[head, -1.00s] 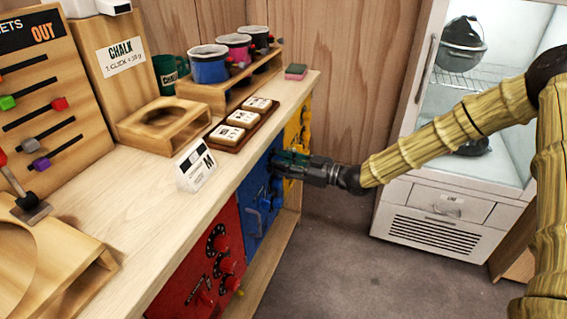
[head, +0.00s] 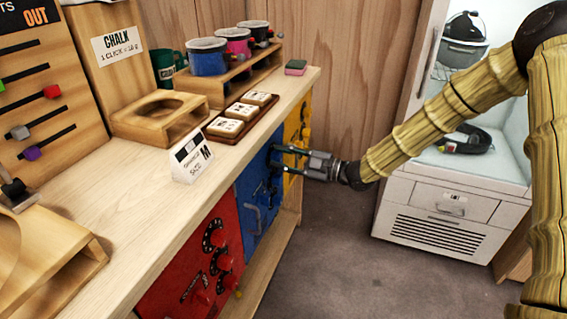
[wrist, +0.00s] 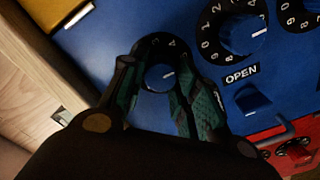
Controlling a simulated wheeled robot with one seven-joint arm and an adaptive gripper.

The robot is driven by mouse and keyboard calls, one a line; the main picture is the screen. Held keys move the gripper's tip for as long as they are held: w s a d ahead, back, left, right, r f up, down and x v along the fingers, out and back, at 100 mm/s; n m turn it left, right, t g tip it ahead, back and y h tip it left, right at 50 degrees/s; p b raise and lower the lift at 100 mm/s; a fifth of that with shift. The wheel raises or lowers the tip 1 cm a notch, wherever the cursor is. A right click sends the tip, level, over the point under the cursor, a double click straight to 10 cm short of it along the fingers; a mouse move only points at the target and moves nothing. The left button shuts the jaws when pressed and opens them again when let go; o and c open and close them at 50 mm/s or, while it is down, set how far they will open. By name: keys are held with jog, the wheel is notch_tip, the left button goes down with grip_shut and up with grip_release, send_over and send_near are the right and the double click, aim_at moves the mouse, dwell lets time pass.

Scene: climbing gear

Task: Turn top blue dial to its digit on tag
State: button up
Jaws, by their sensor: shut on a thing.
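The blue lock panel (head: 262,205) is on the cabinet front below the worktop. In the wrist view the top blue dial (wrist: 158,77), nearest the worktop edge, sits between the two fingers of my gripper (wrist: 160,95). The fingers are shut on it from both sides. Its white pointer mark faces right in that view; the digit it meets cannot be told. In the head view my gripper (head: 287,162) reaches the panel from the right. A white tag (head: 192,160) with an M stands on the worktop; its small print is too blurred to read.
Another blue dial (wrist: 241,33) and an OPEN knob (wrist: 252,101) lie right of my fingers. A red panel (head: 190,270) with red dials is left of the blue one, a yellow panel (head: 291,130) beyond. A white fridge (head: 440,215) stands right. Floor between is clear.

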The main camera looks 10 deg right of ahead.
jog(key=n+b, duration=0.1)
jog(key=n, duration=0.1)
jog(key=n+b, duration=0.3)
jog(key=shift+f+n, duration=0.25)
jog(key=shift+n, duration=0.05)
jog(key=n+b, duration=0.5)
jog(key=shift+f+n+b, duration=0.1)
jog(key=shift+n+b, duration=0.2)
jog(key=n+b, duration=0.6)
jog(key=b, duration=0.2)
jog(key=shift+f, duration=0.15)
jog(key=n+b, duration=0.2)
jog(key=b, duration=0.1)
jog(key=shift+n+b, duration=0.3)
jog(key=shift+n, duration=0.1)
jog(key=shift+n+b, duration=0.6)
jog(key=shift+b, duration=0.15)
jog(key=shift+r, duration=0.2)
jog(key=o, duration=1)
